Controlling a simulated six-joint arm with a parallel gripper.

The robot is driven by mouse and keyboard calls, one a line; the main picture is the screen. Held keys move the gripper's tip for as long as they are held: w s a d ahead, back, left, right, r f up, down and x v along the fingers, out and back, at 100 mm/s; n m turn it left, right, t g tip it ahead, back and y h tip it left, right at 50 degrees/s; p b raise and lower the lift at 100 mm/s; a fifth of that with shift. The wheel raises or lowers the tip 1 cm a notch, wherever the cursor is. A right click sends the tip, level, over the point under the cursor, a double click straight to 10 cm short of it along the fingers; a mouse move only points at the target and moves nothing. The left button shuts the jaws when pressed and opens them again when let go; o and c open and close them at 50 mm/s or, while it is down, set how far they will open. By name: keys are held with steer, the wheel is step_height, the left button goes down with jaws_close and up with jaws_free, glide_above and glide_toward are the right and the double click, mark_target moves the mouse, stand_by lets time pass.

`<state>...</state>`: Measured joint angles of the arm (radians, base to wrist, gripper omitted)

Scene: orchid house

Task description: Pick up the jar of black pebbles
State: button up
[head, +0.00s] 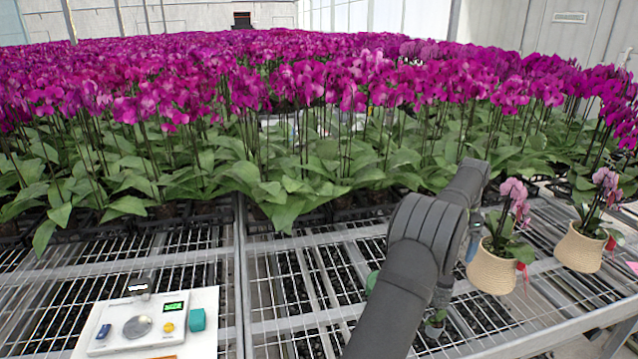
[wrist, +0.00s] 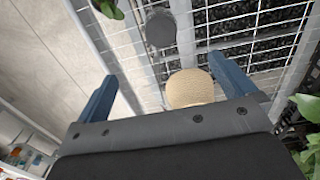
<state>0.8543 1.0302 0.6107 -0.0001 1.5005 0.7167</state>
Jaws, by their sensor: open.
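I cannot make out the jar of black pebbles for certain. In the wrist view, a dark grey round thing (wrist: 160,30) lies beyond my fingertips, over the mesh bench; it is too plain to tell what it is. A beige, rough-textured rounded thing (wrist: 190,88) shows between my fingers, partly hidden by my gripper's body; I cannot tell whether it is a lid or a pot. My gripper (wrist: 165,68) is open, its two blue fingers apart and holding nothing. In the head view one blue finger (head: 473,246) shows beside the left woven pot; my arm hides the bench behind it.
Two woven pots with pink orchids (head: 492,271) (head: 579,250) stand at the right. A small green plant (head: 435,326) is partly behind my arm. A white board with a scale (head: 138,326) lies at the left. Dense purple orchids (head: 250,90) fill the back. Mesh between is clear.

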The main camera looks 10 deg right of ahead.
stand_by(0.4)
steer(key=shift+c, duration=1.3)
steer(key=s+a+f+n+t+h, duration=0.35)
steer(key=a+n, duration=0.25)
steer(key=n, duration=0.2)
steer(key=shift+g, duration=0.25)
steer(key=x, duration=1.6)
steer(key=shift+s+d+f, duration=0.15)
steer(key=shift+d+f, duration=0.05)
steer(key=shift+d, duration=0.2)
steer(key=c, duration=1.4)
steer(key=shift+o, duration=0.2)
